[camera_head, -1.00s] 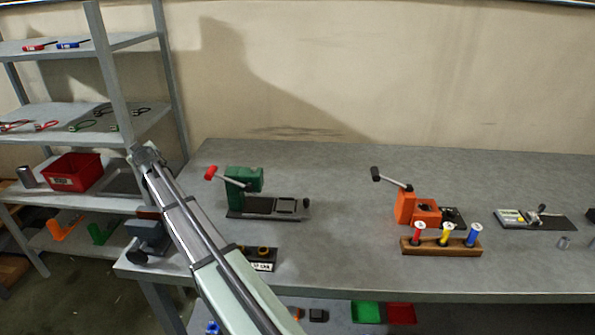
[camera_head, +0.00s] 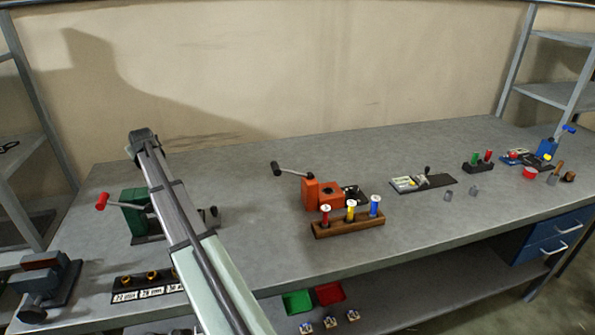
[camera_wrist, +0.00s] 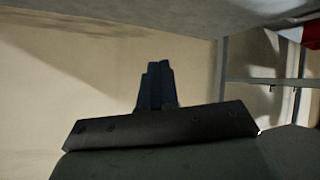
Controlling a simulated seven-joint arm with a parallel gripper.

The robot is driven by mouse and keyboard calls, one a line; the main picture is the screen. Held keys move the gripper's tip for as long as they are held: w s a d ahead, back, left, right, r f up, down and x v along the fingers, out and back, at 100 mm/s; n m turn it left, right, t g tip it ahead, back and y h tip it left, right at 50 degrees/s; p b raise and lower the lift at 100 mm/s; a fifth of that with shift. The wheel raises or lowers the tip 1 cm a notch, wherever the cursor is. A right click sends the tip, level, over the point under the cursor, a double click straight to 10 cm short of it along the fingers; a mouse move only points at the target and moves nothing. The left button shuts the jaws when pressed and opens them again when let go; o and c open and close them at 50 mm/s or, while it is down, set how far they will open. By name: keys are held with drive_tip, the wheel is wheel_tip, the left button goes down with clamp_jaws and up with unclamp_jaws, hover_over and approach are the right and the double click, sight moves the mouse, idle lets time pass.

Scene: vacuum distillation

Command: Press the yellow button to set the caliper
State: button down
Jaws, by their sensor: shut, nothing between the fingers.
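I cannot identify a yellow button or a caliper for certain. A small yellow spot (camera_head: 548,157) shows on the blue lever device (camera_head: 546,148) at the far right of the bench. A flat device with a pale, yellow-marked block (camera_head: 405,184) on a dark plate lies right of centre. My gripper (camera_wrist: 157,66) shows in the wrist view as dark fingers close together, shut and empty, against wall and shelving. In the head view my arm rises at left centre, and the fingers cannot be made out there. My gripper touches none of these devices.
A green press (camera_head: 134,212) with a red-ended lever stands beside my arm. An orange press (camera_head: 311,192) and a wooden rack (camera_head: 345,228) of coloured spools stand mid-bench. Red and green pieces (camera_head: 478,163) stand toward the right. The rear bench is mostly clear.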

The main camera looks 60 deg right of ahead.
drive_tip(key=s+d+f+m+g, duration=0.1)
drive_tip(key=s+d+m, duration=0.1)
drive_tip(key=s+d, duration=0.75)
drive_tip(key=s+d+f+m+g, duration=0.1)
drive_tip(key=s+d, duration=0.6)
drive_tip(key=d, duration=0.5)
drive_tip(key=s+d+m+g+y, duration=0.1)
drive_tip(key=s+d, duration=0.7)
drive_tip(key=s, duration=0.3)
drive_tip(key=s+d+m, duration=0.2)
drive_tip(key=s+d, duration=0.6)
drive_tip(key=s, duration=0.4)
wheel_tip(320, 180, up, 4)
drive_tip(key=m+t+y, duration=0.2)
drive_tip(key=m, duration=0.1)
hover_over(412, 183)
drive_tip(key=s, duration=0.1)
drive_tip(key=shift+d, duration=0.2)
drive_tip(key=shift+f, duration=0.15)
drive_tip(key=shift+f, duration=4.35)
drive_tip(key=shift+f, duration=0.1)
drive_tip(key=shift+f, duration=0.3)
